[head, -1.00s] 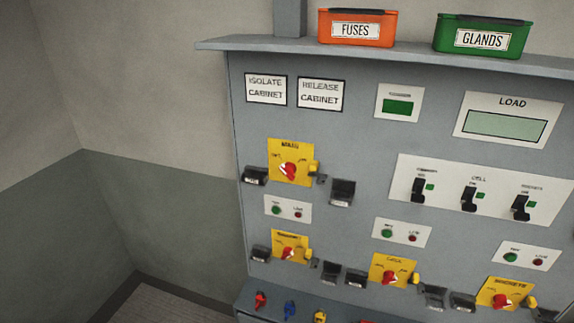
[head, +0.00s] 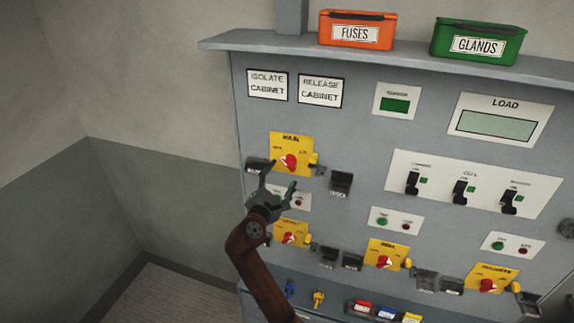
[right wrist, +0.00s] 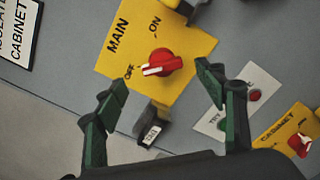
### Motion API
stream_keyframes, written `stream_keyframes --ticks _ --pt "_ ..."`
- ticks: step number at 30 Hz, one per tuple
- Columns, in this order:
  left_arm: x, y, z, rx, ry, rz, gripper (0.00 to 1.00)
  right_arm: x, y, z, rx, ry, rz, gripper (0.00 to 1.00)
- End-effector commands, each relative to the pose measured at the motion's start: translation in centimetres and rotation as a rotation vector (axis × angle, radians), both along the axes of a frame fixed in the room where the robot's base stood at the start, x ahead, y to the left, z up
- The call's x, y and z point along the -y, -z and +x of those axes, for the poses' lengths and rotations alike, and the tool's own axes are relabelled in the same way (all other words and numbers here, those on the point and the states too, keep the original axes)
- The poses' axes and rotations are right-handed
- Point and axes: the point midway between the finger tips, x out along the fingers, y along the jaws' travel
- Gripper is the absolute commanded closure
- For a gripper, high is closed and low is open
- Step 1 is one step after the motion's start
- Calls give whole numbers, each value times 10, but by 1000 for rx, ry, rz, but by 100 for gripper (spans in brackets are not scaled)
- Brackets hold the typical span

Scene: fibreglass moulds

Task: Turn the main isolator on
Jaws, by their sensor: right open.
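The main isolator is a red rotary knob (head: 289,160) on a yellow plate marked MAIN (head: 304,145), at the left of the grey panel. In the right wrist view the red knob (right wrist: 163,63) has its white-marked end turned to the left, nearer the OFF lettering (right wrist: 118,92) than the ON lettering (right wrist: 155,27). My right gripper (head: 279,177) is open and empty, just below the knob in the head view. In the right wrist view its two green fingers (right wrist: 162,84) are spread on either side below the knob, with no contact visible. My left gripper is out of view.
Black labelled blocks (head: 341,184) flank the yellow plate, and a yellow tab (head: 314,161) sits at its right edge. An indicator plate (head: 301,203) and the cabinet isolator (head: 291,237) lie below, partly behind my arm. Orange (head: 357,30) and green (head: 478,42) bins stand on the top ledge.

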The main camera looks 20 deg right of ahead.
Motion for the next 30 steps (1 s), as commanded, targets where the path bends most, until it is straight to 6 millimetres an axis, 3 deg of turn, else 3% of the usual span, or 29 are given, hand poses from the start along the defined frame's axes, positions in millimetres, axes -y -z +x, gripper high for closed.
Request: stream_keyframes --ticks 12,23,30 --pt "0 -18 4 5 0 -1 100 33 0 48 -1 -1 2 36" --pt "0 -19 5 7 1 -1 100 36 1 53 0 -1 5 36" --pt "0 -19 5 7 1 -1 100 36 1 52 -1 -1 4 52"
